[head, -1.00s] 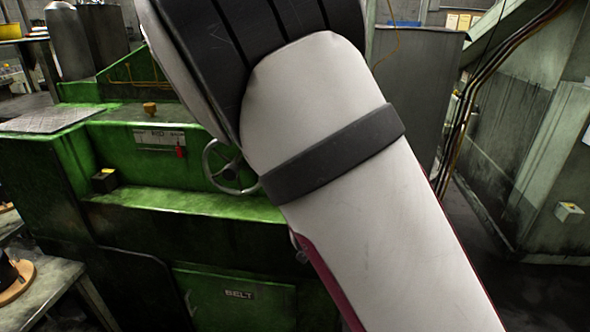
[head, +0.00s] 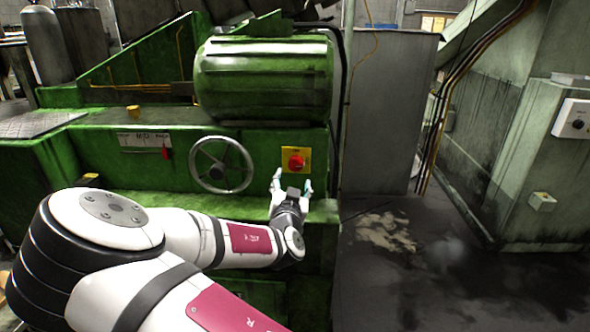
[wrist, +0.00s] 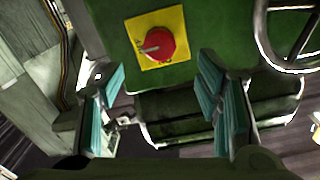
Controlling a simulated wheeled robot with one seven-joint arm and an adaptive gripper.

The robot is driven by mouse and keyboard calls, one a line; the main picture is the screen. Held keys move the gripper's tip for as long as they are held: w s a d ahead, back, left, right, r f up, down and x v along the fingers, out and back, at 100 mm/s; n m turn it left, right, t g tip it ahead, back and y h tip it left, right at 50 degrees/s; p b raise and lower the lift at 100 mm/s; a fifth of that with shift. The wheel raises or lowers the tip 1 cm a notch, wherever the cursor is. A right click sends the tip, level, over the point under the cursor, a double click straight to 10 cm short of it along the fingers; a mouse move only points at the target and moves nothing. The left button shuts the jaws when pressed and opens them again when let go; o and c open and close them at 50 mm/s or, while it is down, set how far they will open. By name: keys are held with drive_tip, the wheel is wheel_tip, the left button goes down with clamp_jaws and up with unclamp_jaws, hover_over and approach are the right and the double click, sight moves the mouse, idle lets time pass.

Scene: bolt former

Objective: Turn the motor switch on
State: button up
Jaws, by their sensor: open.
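The motor switch (head: 296,161) is a round red knob on a square yellow plate, on the green machine's front face below the big ribbed motor. It also shows in the wrist view (wrist: 154,44), near the top, with a pale mark on the knob's left side. My gripper (head: 292,181) is open and empty, in front of and slightly below the switch in the head view. In the wrist view its two teal-padded fingers (wrist: 158,88) are spread apart, with the knob between their lines but higher in the picture. I see no contact with the knob.
A metal handwheel (head: 222,164) is on the machine left of the switch. The green ribbed motor (head: 263,80) bulges out above it. A green ledge runs below. A white box with a black dial (head: 577,122) is on the right-hand cabinet. Floor right of the machine is open.

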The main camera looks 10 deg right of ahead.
sight(295, 166)
drive_tip(key=x, duration=0.8)
drive_tip(key=shift+w+d, duration=0.1)
drive_tip(key=shift+w, duration=0.2)
drive_tip(key=shift+c, duration=0.6)
drive_tip(key=c, duration=1)
